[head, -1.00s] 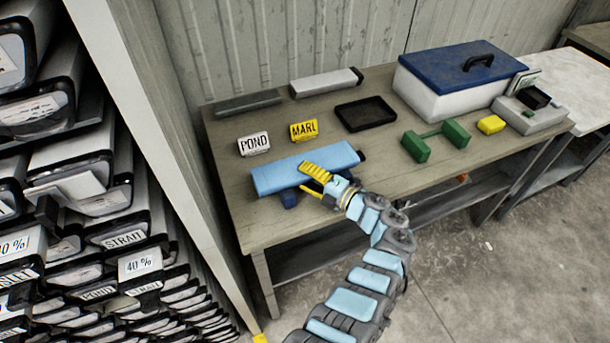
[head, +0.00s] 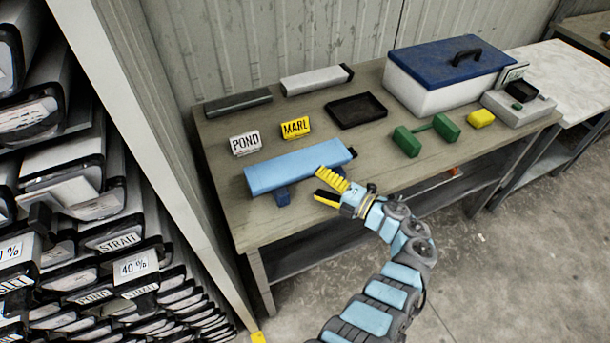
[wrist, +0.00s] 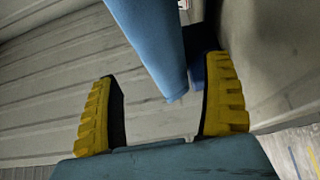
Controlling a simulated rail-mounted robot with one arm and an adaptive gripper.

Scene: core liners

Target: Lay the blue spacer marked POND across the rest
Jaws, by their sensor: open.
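The long light-blue spacer (head: 298,168) lies across a dark-blue rest (head: 283,197) on the table, with the rest's foot showing below its front side. No marking on the spacer is readable. A white POND card (head: 245,143) stands behind it. My gripper (head: 323,187) is open and empty at the spacer's front side, right of the rest's visible foot. In the wrist view the spacer (wrist: 150,40) appears between and beyond the spread yellow fingers (wrist: 165,108), with no grip on it. Part of the dark-blue rest (wrist: 198,68) shows by the right finger.
A yellow MARL card (head: 296,127), black tray (head: 357,110), green double block (head: 407,141) and yellow block (head: 481,118) are on the table. Grey bars (head: 238,103) and a blue-lidded box (head: 411,83) stand behind. A shelf of labelled boxes (head: 70,190) is at left.

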